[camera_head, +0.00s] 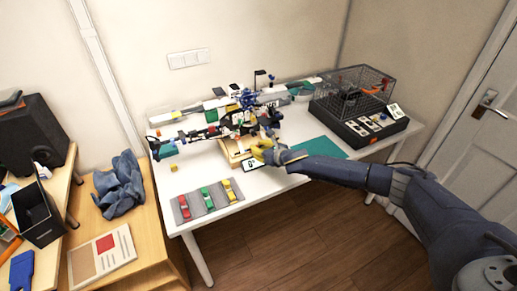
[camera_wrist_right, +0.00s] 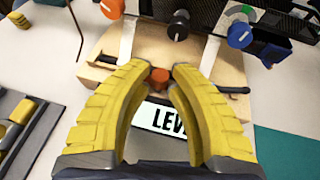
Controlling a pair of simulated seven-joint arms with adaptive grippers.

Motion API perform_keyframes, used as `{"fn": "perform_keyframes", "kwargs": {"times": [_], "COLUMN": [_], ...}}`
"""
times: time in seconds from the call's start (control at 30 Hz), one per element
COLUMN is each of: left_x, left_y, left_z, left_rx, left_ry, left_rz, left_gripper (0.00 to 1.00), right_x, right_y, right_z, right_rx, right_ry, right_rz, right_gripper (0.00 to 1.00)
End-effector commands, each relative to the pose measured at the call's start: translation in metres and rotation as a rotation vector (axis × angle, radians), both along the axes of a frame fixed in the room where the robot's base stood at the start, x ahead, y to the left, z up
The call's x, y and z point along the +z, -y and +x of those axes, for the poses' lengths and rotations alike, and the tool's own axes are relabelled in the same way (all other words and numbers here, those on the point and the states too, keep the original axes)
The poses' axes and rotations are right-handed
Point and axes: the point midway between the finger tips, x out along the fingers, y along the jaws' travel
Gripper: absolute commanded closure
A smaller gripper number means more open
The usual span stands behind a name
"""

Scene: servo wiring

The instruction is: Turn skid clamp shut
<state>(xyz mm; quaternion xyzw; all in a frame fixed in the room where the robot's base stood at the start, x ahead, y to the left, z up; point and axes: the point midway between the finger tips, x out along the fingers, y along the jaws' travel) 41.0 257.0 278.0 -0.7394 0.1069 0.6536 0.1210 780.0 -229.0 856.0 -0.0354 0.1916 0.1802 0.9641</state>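The skid is a light wooden block (camera_wrist_right: 215,70) on the white table, and it also shows in the head view (camera_head: 230,152). White straps run over it. A small orange-red knob (camera_wrist_right: 160,77) stands at its front, above a white label reading "LEV", the rest covered by a finger. Black bar ends (camera_wrist_right: 236,90) show on both sides; their middle is hidden. My right gripper (camera_wrist_right: 162,72) has yellow fingers that converge on the knob, one tip at each side, seemingly touching it. In the head view my right gripper (camera_head: 264,156) is at the block's right front. My left gripper does not show.
A grey mat (camera_head: 188,212) with red, green and yellow parts lies at the table's front left. A black wire cage box (camera_head: 352,97) stands at the right. A teal mat (camera_head: 318,146) lies under my right arm. Cluttered equipment (camera_head: 262,98) fills the back.

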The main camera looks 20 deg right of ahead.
Motion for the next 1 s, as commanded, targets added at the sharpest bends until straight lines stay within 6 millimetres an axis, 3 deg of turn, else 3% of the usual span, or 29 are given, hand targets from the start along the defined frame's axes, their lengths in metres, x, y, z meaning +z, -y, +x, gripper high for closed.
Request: {"fn": "perform_keyframes", "kwargs": {"times": [0.13, 0.43, 0.77, 1.0], "left_x": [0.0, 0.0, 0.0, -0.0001], "left_y": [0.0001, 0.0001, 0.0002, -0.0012], "left_z": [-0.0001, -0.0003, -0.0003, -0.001], "left_rx": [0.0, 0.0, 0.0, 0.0], "left_ry": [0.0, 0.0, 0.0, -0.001], "left_rz": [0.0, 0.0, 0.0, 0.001], "left_gripper": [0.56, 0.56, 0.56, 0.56], "right_x": [-0.0001, 0.0003, 0.0002, 0.0], "right_y": [0.0, -0.0014, -0.0004, 0.0001], "right_z": [-0.0002, -0.0002, -0.0001, -0.0002], "right_rx": [0.0, 0.001, 0.001, 0.0], "right_ry": [0.0, 0.0, 0.0, 0.0], "right_rz": [0.0, 0.002, 0.0, 0.0], "right_gripper": [1.0, 1.0, 0.62, 0.6]}}
